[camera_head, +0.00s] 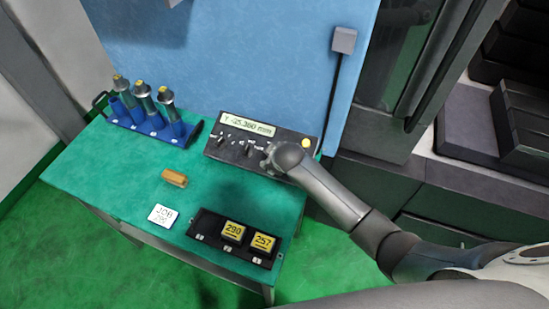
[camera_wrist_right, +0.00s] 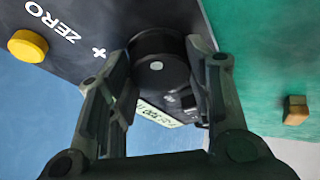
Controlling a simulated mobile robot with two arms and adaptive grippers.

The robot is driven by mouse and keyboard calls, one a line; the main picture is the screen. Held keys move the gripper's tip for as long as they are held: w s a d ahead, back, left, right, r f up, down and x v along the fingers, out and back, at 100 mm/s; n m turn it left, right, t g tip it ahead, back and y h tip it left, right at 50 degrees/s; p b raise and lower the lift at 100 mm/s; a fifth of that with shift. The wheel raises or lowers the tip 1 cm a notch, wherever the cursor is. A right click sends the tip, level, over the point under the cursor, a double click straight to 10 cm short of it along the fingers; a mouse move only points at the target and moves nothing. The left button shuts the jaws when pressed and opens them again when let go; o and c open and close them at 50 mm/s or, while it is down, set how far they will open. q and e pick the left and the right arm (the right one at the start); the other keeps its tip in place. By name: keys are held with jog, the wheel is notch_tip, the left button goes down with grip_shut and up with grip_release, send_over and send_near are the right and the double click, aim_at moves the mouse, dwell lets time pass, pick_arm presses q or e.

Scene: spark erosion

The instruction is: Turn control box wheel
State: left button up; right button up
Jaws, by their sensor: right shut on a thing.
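The black control box (camera_head: 228,143) stands at the back right of the green table, its display reading "Y -25.360 mm". It has small knobs on its face and a yellow button (camera_head: 306,143) at its right end. In the right wrist view the box face (camera_wrist_right: 75,12) shows "ZERO", a plus mark and the yellow button (camera_wrist_right: 28,46). The black round wheel (camera_wrist_right: 158,62) sits between the fingers of my right gripper (camera_wrist_right: 160,95), which is shut on it. In the head view my right gripper (camera_head: 272,160) is at the box's right part and hides the wheel. My left gripper is not in view.
A blue rack (camera_head: 150,128) with several yellow-topped cylinders stands at the back left. A brass block (camera_head: 174,178), a white "JOB" card (camera_head: 162,215) and a black tray (camera_head: 212,226) with yellow blocks "290" and "257" lie on the table.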

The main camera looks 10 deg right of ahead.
jog(key=o, duration=1)
jog(key=shift+o, duration=0.2)
jog(key=v, duration=1.2)
